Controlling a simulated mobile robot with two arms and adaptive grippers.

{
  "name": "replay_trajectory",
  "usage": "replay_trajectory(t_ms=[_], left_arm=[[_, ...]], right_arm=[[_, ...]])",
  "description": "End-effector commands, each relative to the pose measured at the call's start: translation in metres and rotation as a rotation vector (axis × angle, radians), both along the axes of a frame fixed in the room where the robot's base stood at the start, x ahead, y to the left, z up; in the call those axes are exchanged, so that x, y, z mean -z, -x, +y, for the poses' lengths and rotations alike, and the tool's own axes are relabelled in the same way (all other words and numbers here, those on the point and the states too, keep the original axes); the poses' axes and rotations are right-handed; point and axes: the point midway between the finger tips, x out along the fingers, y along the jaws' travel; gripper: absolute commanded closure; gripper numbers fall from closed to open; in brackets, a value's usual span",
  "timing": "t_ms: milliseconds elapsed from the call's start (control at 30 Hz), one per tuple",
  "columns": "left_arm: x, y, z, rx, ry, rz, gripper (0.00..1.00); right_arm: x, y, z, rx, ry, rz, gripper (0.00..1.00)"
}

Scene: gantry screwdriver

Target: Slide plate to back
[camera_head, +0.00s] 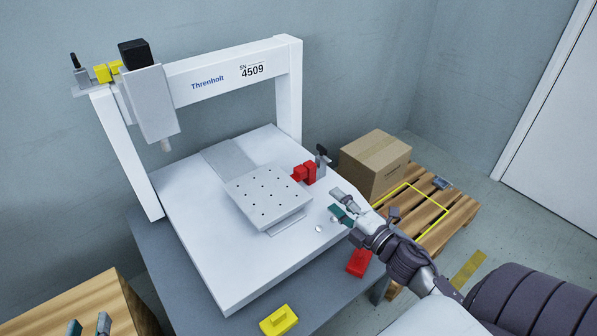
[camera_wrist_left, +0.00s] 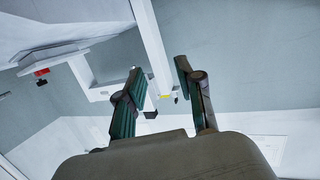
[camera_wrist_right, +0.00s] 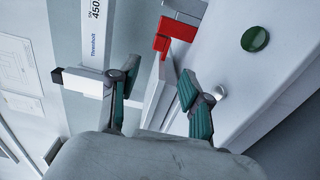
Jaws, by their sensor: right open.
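The plate (camera_head: 265,193) is a light grey square with a grid of small dark holes. It sits raised near the middle of the white machine bed (camera_head: 225,270), with a darker grey strip (camera_head: 228,160) behind it. My right gripper (camera_head: 343,207) is open beside the bed's right edge, to the right of the plate and apart from it in the head view. Its spread fingers also show in the right wrist view (camera_wrist_right: 157,98). My left gripper (camera_head: 89,326) is open and empty at the lower left, away from the machine; it also shows in the left wrist view (camera_wrist_left: 160,95).
A red block (camera_head: 304,173) with a dark clamp (camera_head: 321,160) stands right of the plate. The white gantry (camera_head: 225,75) carries a screwdriver head (camera_head: 152,105) over the bed. A yellow block (camera_head: 279,321) and red block (camera_head: 359,263) lie at the front. A cardboard box (camera_head: 375,165) stands on a pallet.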

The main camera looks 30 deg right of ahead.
Motion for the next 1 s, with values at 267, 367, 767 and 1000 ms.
replay_trajectory(t_ms=[267, 367, 767, 1000], left_arm=[[-0.028, -0.007, -0.007, 0.011, 0.044, -0.172, 0.63], [-0.042, -0.008, -0.009, 0.017, 0.064, -0.253, 0.63], [-0.08, -0.003, -0.013, 0.029, 0.122, -0.47, 0.63], [-0.084, -0.002, -0.013, 0.03, 0.127, -0.487, 0.63]], right_arm=[[0.0, -0.052, 0.003, 0.0, 0.004, -0.004, 0.52], [0.0, -0.074, 0.005, 0.0, 0.002, -0.003, 0.52], [0.001, -0.128, 0.009, 0.002, 0.0, 0.0, 0.52], [0.0, -0.131, 0.01, 0.001, -0.001, 0.001, 0.52]])
